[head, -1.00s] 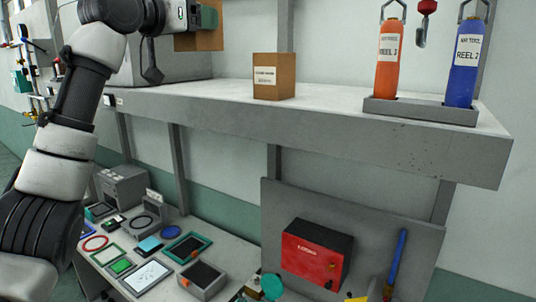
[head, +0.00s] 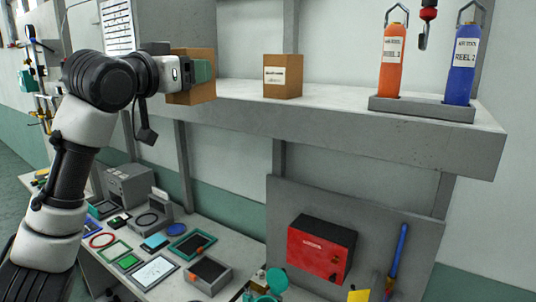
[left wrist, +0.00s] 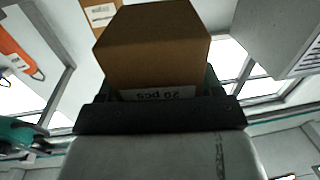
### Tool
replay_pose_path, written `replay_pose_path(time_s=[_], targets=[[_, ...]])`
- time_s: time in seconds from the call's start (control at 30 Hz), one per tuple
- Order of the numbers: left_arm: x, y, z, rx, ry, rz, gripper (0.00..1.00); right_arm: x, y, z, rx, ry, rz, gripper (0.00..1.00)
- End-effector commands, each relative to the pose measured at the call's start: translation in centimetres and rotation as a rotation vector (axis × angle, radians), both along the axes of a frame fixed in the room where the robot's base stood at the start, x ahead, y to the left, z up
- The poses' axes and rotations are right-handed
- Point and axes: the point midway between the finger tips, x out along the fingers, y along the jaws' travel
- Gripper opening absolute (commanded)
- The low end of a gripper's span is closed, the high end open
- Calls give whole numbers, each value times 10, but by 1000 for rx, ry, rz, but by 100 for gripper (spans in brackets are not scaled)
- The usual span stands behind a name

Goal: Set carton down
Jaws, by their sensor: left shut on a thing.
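A brown carton (head: 197,92) is held in my left gripper (head: 200,72), at the left part of the grey upper shelf (head: 340,104). The jaws are shut on it. It also fills the middle of the left wrist view (left wrist: 150,45), with a white label reading "20 pcs" at its lower edge. In the head view the carton's base is near the shelf's front edge; I cannot tell if it touches the shelf. A second brown carton (head: 283,80) with a white label stands on the shelf to the right. My right gripper is not in view.
An orange bottle (head: 392,62) and a blue bottle (head: 462,68) stand in a grey holder (head: 422,108) at the shelf's right. A red hook (head: 428,14) hangs above. Below are a cluttered bench (head: 235,252) and a red box (head: 318,252). The shelf between the cartons is clear.

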Motion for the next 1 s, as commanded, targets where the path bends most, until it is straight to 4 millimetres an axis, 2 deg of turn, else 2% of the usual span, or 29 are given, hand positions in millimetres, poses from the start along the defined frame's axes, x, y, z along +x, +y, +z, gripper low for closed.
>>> replay_pose_path(time_s=[0.03, 0.2, 0.4, 0.6, 1.0], targets=[[-8, 2, -20, 4, 4, 14, 34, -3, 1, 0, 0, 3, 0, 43], [-43, 8, -90, 4, 8, 80, 34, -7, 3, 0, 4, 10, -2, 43], [-84, 14, -167, 2, 9, 155, 34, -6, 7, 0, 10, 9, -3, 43], [-120, 20, -234, -1, 10, 219, 34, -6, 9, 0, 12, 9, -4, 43], [-178, 30, -347, -3, 13, 331, 34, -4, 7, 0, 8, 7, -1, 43]])
